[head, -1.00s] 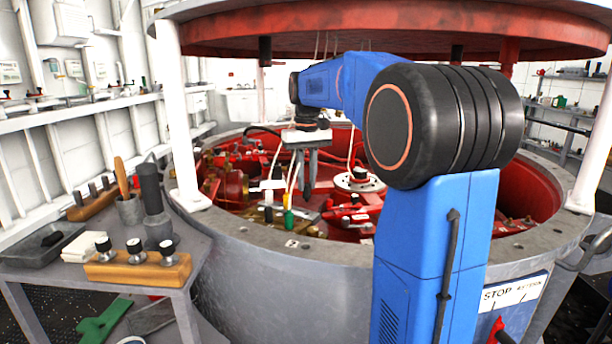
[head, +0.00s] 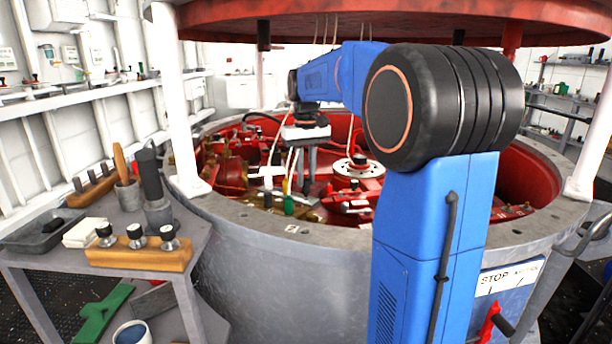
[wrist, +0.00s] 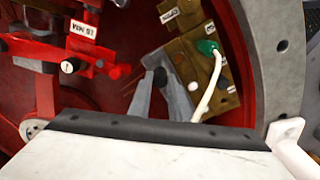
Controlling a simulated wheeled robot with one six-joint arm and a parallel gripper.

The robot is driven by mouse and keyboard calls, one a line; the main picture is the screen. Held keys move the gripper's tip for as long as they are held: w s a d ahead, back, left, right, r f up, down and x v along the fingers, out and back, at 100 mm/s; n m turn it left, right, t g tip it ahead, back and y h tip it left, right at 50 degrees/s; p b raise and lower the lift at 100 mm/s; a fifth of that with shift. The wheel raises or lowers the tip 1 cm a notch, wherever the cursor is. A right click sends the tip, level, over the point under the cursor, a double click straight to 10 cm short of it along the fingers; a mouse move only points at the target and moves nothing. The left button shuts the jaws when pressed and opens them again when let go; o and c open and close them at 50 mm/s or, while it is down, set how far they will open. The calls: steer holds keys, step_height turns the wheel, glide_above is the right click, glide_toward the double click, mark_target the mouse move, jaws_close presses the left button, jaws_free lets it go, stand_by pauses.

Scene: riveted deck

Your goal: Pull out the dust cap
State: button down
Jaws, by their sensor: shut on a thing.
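A brass block (wrist: 204,60) with small labels sits inside the red-lined drum. A green plug (wrist: 209,46) with a white cable is seated in it; the plug also shows in the head view (head: 289,205). My gripper (wrist: 158,84) has its two grey fingers shut on a small black piece, which looks like the dust cap (wrist: 160,75), at the block's left part. Whether the cap is still seated in the block cannot be told. In the head view my gripper (head: 307,178) points down into the drum, left of my blue arm.
The drum's grey rim (head: 262,226) surrounds the work area, and a red lid (head: 400,25) hangs above. Red fittings (wrist: 75,50) stand left of the block in the wrist view. A side bench with a wooden knob rack (head: 138,254) stands left of the drum.

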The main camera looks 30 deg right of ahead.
steer(key=shift+f, duration=1.1)
stand_by(0.8)
steer(key=c, duration=1.6)
jaws_free()
steer(key=shift+o, duration=0.2)
step_height(320, 180, up, 12)
